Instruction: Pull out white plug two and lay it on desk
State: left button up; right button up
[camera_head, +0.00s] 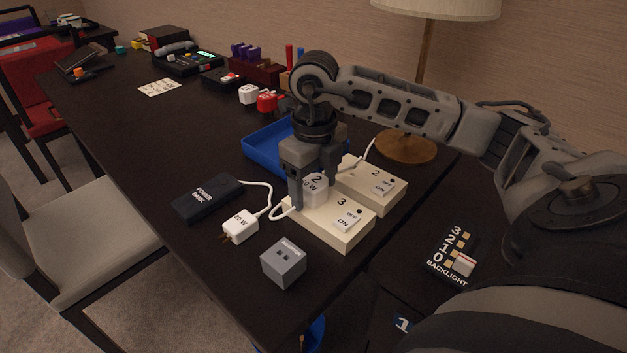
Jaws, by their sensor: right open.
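A white plug marked 2 (315,188) stands upright on the cream socket box marked 3 (345,237), with a white cable running from its left side. My right gripper (312,195) comes down over this plug from above, with its fingers on either side of it. The jaws are open, and part of the plug is hidden behind a finger. Another white plug marked 20 W (240,224) lies on the dark desk (200,145) with its prongs showing. My left gripper is not in view.
A socket box marked 2 (385,178) stands behind. A black power bank (208,196) and a grey cube (284,264) lie nearby. A blue tray (262,145) and a lamp (428,60) stand farther back. Bare desk lies left of the tray.

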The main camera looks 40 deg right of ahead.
aim_at(314, 181)
dwell(0.5)
jog(key=shift+c, duration=0.4)
jog(key=c, duration=1.2)
jog(key=shift+r+p, duration=2.35)
jog(key=shift+r, duration=0.7)
